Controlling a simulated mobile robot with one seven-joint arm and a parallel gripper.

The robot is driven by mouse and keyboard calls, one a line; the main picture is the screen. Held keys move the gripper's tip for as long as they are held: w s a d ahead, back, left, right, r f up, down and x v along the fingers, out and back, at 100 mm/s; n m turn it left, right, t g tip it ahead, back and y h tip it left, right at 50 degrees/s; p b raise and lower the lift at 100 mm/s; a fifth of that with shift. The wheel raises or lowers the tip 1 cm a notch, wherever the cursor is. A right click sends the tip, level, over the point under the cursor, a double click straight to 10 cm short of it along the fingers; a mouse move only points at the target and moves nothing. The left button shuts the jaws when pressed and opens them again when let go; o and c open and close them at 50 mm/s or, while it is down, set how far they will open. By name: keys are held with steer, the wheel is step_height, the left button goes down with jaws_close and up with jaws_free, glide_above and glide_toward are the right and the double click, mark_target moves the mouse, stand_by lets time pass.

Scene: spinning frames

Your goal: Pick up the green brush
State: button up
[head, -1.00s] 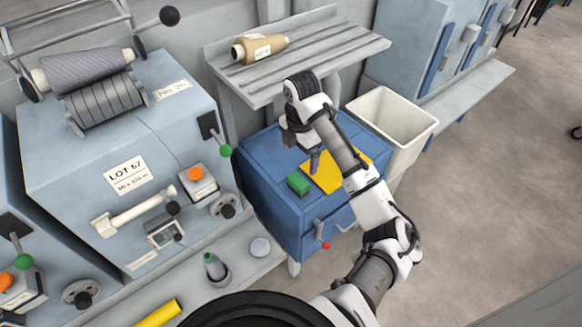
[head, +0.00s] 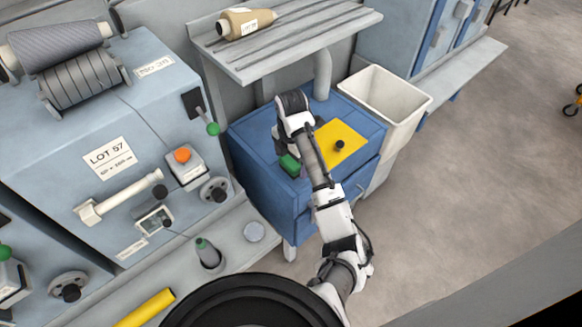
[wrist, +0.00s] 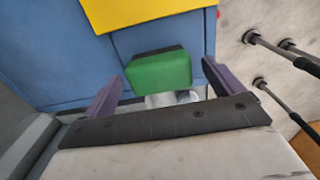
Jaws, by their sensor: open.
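The green brush (head: 290,164) is a small green block with a dark top edge on top of the blue cabinet (head: 255,160). In the head view my arm partly covers it. In the wrist view the brush (wrist: 160,72) lies ahead of my gripper (wrist: 164,85), roughly between the two purple fingers. The fingers are apart and the brush does not appear held. In the head view the fingertips are hidden behind my arm, near the brush.
A cream bin (head: 385,105) stands right of the cabinet. A slatted grey shelf (head: 300,45) with a tan spool (head: 245,23) is above and behind. A grey machine (head: 120,120) stands at left.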

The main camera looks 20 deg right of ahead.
mark_target(291, 161)
steer(key=shift+f, duration=0.95)
steer(key=shift+c, duration=0.2)
steer(key=c, duration=1)
steer(key=shift+r, duration=0.1)
steer(key=shift+c, duration=0.2)
step_height(291, 161, up, 10)
steer(key=p, duration=0.3)
steer(key=o, duration=0.4)
steer(key=shift+c, duration=1.4)
